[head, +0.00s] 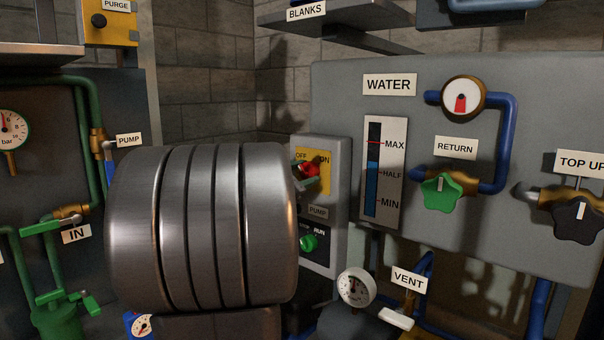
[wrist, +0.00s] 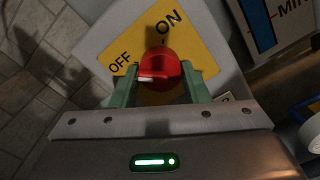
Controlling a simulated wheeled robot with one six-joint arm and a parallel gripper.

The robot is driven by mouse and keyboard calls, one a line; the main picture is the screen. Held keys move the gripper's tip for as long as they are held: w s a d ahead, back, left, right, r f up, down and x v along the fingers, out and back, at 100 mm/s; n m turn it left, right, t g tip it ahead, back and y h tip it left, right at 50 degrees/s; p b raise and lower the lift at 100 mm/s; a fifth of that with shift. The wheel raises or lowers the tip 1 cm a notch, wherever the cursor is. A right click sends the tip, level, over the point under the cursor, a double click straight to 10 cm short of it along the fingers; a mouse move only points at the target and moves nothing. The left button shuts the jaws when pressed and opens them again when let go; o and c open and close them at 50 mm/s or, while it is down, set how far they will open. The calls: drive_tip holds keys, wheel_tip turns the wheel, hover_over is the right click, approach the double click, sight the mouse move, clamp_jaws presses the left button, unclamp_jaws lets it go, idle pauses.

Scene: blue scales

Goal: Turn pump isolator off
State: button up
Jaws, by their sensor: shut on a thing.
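The red pump isolator knob (wrist: 158,68) sits on a yellow plate (wrist: 194,45) marked OFF and ON. In the wrist view, the white mark on the knob lies at its left side, nearer the OFF word than the ON word. My gripper (wrist: 160,75) is shut on the knob, with one green finger on each side of it. In the head view, the red knob (head: 310,169) shows just right of my large metal wrist, which hides much of the fingers. The grey isolator box (head: 341,190) is on the wall.
Below the knob is a green button (head: 308,243) by a PUMP label (head: 318,211). To the right, a grey panel (head: 540,110) carries a water level gauge (head: 384,180), a green RETURN knob (head: 441,192) and a black TOP UP knob (head: 577,220). Green pipes stand at left.

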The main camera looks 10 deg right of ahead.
drive_tip(key=shift+f, duration=0.2)
drive_tip(key=o, duration=1)
drive_tip(key=shift+r, duration=0.1)
drive_tip(key=shift+c, duration=0.2)
drive_tip(key=v, duration=1.4)
drive_tip(key=shift+b, duration=0.4)
drive_tip(key=shift+w+d, duration=0.1)
drive_tip(key=shift+d, duration=0.05)
drive_tip(key=x, duration=1.3)
drive_tip(key=shift+w+d+r+p, duration=0.1)
drive_tip(key=shift+w+d+p, duration=0.15)
drive_tip(key=shift+p, duration=0.15)
drive_tip(key=shift+s+a, duration=0.1)
